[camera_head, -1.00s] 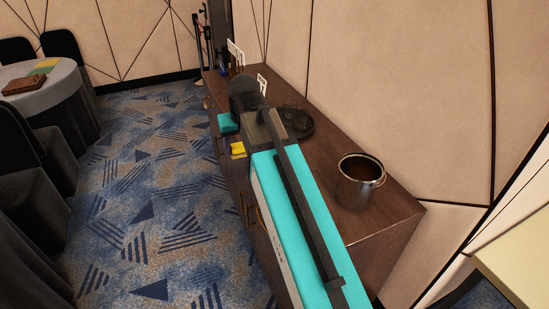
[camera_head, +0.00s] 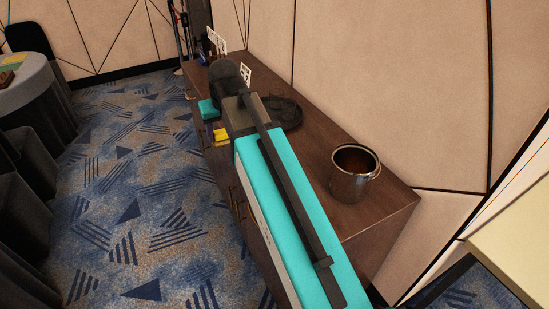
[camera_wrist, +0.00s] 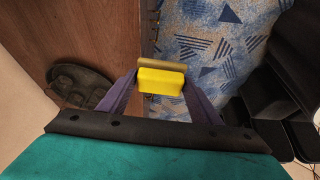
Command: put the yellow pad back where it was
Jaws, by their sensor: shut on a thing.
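The yellow pad (camera_wrist: 161,82) is between the two fingers of my gripper (camera_wrist: 160,88) in the wrist view. My gripper is shut on it. A tan strip shows along the pad's far side. The pad is off the edge of the brown sideboard (camera_wrist: 95,30), with blue carpet beyond it. In the head view the yellow pad (camera_head: 221,137) shows beside the sideboard's left side, partly hidden by my arm.
A dark round tray (camera_head: 291,114) and a metal bucket (camera_head: 351,186) stand on the sideboard. White cards (camera_head: 217,40) stand at its far end. A round table (camera_head: 30,92) and dark chairs (camera_head: 25,145) are at left. Carpet (camera_head: 150,190) lies open between.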

